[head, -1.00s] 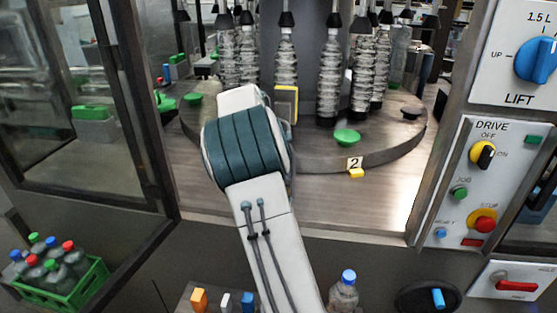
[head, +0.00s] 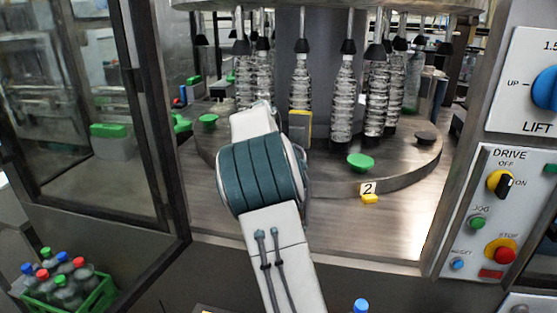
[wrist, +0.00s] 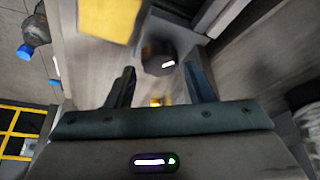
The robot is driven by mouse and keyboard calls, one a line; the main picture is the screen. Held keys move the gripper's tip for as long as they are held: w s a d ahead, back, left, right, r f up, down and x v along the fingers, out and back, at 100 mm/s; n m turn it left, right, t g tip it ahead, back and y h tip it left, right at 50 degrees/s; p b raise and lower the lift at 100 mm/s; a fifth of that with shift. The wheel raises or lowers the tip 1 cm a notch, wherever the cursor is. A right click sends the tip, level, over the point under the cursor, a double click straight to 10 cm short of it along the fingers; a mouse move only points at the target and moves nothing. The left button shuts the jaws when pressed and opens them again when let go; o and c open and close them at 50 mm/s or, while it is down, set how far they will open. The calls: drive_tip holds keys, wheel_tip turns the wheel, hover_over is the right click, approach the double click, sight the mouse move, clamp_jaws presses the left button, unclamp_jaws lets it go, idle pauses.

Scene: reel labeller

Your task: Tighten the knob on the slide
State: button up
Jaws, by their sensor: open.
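In the wrist view a dark round knob (wrist: 158,58) with a white mark on its face lies beyond and between my fingertips. My gripper (wrist: 158,73) is open and empty, its two dark fingers apart. The knob looks a little ahead of the tips; I cannot tell the exact gap. The slide itself cannot be clearly made out. In the head view my own arm hides the gripper and whatever is directly in front of it.
A yellow block (wrist: 108,18) is close to the knob in the wrist view. The turntable (head: 400,175) carries several bottles and a green disc (head: 360,162). A number 2 tag (head: 368,188) is at its front. The control panel (head: 490,215) stands at right, a green bottle crate (head: 95,300) lower left.

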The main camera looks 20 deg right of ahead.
drive_tip(key=v, duration=1.1)
drive_tip(key=shift+a+r, duration=0.15)
drive_tip(key=shift+a, duration=0.05)
